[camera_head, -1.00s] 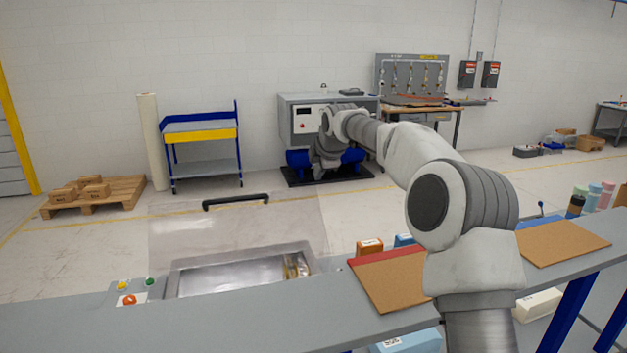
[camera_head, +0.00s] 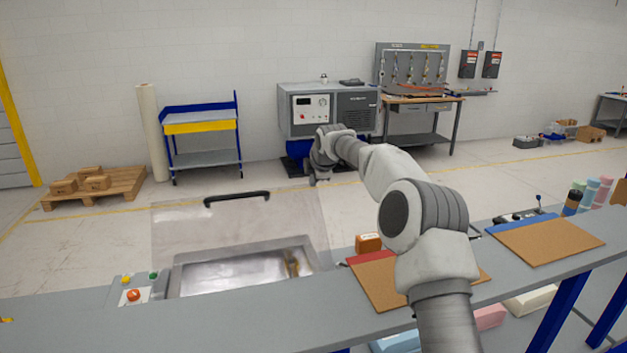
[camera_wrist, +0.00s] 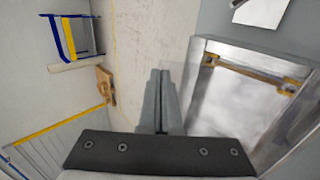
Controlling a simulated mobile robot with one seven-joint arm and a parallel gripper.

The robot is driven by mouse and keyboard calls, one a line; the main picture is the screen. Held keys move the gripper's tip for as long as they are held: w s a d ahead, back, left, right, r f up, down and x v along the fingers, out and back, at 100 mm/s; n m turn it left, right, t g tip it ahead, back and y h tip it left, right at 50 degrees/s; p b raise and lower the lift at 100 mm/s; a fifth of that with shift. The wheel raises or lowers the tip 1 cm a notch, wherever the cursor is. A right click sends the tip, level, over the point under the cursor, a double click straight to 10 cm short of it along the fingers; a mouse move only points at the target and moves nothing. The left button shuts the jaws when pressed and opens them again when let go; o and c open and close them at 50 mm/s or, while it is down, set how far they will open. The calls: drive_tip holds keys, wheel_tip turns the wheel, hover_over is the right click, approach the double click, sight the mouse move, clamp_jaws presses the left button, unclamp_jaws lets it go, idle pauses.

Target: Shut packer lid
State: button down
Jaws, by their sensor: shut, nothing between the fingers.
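The packer's metal chamber (camera_head: 240,273) is set in the grey bench at the lower left. Its clear lid (camera_head: 185,235) stands raised behind the chamber, with a black handle (camera_head: 236,198) along its top edge. My gripper (camera_head: 312,182) is in the air right of the lid and handle, apart from the handle. In the wrist view my gripper's fingers (camera_wrist: 160,75) are together and empty. The chamber (camera_wrist: 235,95) lies to their right in that view. The handle cannot be made out there.
A control box with an orange-red button (camera_head: 133,295) is left of the chamber. An orange box (camera_head: 369,243) and a brown board (camera_head: 375,285) are right of it. A blue cart (camera_head: 200,140) and a pallet (camera_head: 95,190) stand on the floor behind.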

drive_tip(key=x, duration=0.4)
drive_tip(key=shift+w+f, duration=0.25)
drive_tip(key=shift+a+r, duration=0.1)
idle(0.3)
